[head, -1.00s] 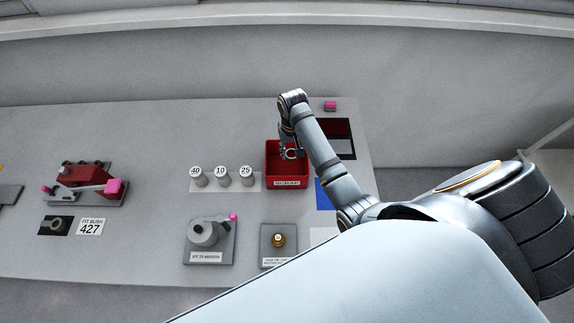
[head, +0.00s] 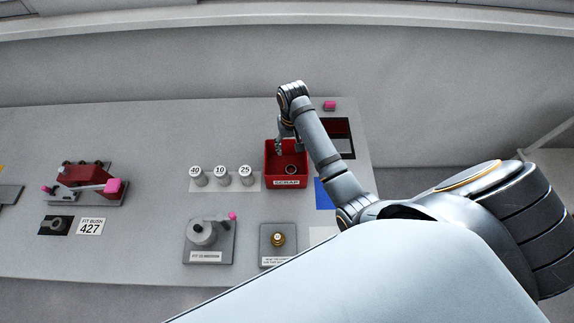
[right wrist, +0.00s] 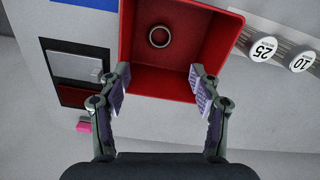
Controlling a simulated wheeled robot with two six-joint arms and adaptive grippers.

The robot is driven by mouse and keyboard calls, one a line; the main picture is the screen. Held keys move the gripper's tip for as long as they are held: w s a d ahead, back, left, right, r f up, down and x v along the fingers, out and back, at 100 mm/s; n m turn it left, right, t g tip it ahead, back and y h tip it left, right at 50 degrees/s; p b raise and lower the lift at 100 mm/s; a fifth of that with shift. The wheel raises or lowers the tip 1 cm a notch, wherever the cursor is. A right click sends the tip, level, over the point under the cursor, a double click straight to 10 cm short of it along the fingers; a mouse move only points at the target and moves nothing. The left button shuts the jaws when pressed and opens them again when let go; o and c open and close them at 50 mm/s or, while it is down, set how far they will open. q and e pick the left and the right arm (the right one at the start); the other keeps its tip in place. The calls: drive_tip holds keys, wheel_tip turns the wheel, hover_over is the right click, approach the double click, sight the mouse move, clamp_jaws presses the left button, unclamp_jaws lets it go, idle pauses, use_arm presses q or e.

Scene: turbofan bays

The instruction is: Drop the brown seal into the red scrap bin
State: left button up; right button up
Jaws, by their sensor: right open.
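The red scrap bin (head: 286,183) stands on the right part of the bench, with a SCRAP label on its front. A dark brownish ring, the seal (head: 290,169), lies inside it. In the right wrist view the seal (right wrist: 160,36) rests flat on the floor of the bin (right wrist: 180,82), apart from my fingers. My right gripper (right wrist: 160,88) is open and empty above the bin's near wall in that view. In the head view my right gripper (head: 281,147) hangs over the bin's left rear part, partly hidden by its wrist. My left gripper is out of view.
Several labelled cylinders, such as the 25 one (head: 246,176), stand left of the bin. A dark framed panel (head: 342,138) and a pink block (head: 330,106) lie to its right. Fixtures (head: 208,240) stand in front. Bench space behind the cylinders is clear.

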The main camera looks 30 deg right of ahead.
wheel_tip(320, 180, up, 5)
drive_tip(key=shift+f, duration=0.1)
idle(0.7)
